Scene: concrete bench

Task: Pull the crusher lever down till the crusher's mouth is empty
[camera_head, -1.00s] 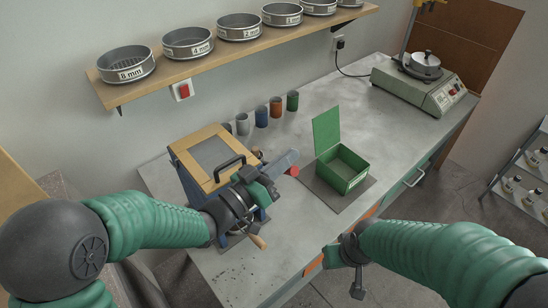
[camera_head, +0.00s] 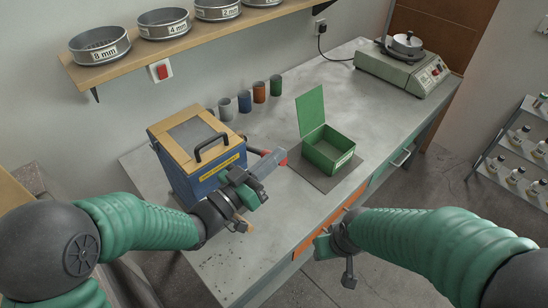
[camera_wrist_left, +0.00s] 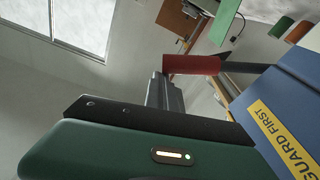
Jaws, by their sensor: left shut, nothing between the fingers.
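The crusher is a blue box (camera_head: 188,183) with a wooden-framed top (camera_head: 172,141), a grey panel and a black handle. The top looks closed, so the mouth's contents cannot be seen. The lever's red grip (camera_head: 282,162) sticks out to the right of the crusher; it also shows in the left wrist view (camera_wrist_left: 192,65) on a dark rod. My left gripper (camera_head: 272,163) is shut and empty, close beside the red grip. I cannot tell whether they touch. My right gripper (camera_head: 335,255) hangs by the bench's front edge, its jaws unclear.
A green box (camera_head: 340,163) with its lid up stands on a dark mat right of the lever. Several coloured cups (camera_head: 259,92) line the wall. A machine (camera_head: 405,70) sits at the far right end. Sieves (camera_head: 165,22) stand on a shelf above. The bench's front right is clear.

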